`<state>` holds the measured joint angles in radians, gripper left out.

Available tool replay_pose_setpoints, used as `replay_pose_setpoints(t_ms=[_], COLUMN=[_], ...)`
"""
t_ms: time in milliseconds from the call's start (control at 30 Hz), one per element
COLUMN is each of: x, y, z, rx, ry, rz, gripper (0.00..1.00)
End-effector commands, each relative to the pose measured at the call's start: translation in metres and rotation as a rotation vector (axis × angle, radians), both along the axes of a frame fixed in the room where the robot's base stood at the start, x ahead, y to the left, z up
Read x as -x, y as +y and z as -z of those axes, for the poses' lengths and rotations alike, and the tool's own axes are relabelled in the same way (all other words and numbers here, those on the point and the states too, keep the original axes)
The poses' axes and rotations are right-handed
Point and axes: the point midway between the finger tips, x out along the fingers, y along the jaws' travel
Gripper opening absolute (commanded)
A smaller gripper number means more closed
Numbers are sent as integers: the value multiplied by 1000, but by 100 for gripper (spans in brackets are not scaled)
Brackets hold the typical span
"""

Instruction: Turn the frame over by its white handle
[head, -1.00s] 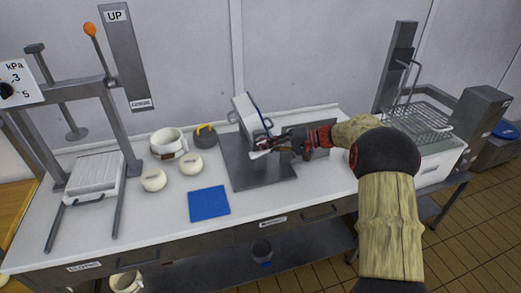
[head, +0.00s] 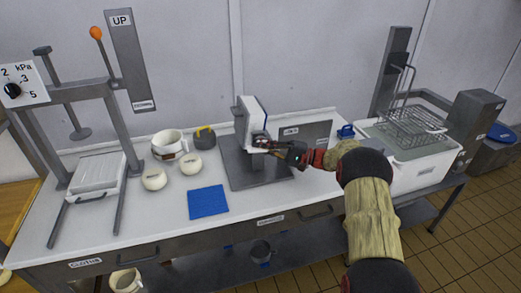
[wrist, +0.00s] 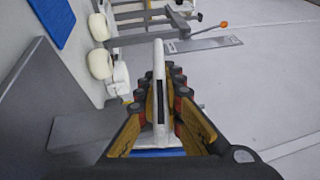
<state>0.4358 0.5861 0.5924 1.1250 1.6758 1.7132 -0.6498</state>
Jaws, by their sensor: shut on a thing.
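The frame (head: 246,115) is a white block with a blue edge on its right side. It stands nearly upright over a grey metal stand (head: 243,174) in the middle of the bench. My gripper (head: 262,147) reaches in from the right at the frame's lower right. In the wrist view, the white handle (wrist: 159,75) is a thin bar between my gripper's fingers (wrist: 160,108), which are shut on it. A strip of blue (wrist: 158,153) shows below the handle. My gripper hides part of the frame's lower side in the head view.
A press (head: 95,178) stands far left. A basin with a wire basket (head: 416,123) is at right.

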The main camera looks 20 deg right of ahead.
Motion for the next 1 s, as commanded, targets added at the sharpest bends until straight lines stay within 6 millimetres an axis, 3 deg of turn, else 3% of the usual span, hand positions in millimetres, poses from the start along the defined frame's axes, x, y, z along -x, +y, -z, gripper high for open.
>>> replay_pose_setpoints(t_ms=[500, 1000], x=[-8, -8], y=[0, -1], z=[0, -1], rx=[-224, -300], ry=[2, 2], rz=[0, -1], gripper=[0, 0])
